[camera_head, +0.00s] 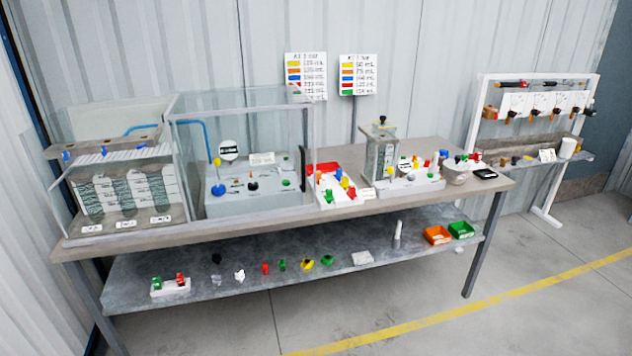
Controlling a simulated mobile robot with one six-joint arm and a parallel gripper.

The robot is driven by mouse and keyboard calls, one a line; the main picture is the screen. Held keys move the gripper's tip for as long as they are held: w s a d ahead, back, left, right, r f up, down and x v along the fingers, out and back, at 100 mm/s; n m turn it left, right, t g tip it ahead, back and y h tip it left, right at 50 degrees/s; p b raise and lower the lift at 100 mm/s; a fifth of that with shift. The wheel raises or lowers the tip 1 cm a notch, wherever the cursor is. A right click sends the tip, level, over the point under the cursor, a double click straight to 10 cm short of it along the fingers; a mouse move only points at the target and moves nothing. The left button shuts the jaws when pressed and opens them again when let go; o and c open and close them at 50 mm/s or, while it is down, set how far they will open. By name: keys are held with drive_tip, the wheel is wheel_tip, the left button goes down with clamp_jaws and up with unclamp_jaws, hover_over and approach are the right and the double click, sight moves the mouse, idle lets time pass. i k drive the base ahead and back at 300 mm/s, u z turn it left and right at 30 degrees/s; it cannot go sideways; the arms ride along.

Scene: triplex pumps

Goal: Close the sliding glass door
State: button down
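A glass enclosure (240,104) stands on the left half of the workbench. The right part of the enclosure surrounds a grey unit (252,195) with a yellow-and-blue knob. Clear glass makes it hard to tell which pane is the sliding door and whether the front of the right part is covered. My gripper is not in view.
The workbench (420,213) also holds a red-and-white tray (338,197), a small glass-sided unit (381,157) and a black device (485,174). Small parts and orange (437,235) and green (461,230) bins sit on the lower shelf (330,240). The front floor (400,300) is clear.

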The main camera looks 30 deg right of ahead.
sight(303, 187)
drive_tip(key=i, duration=0.85)
drive_tip(key=u, duration=0.05)
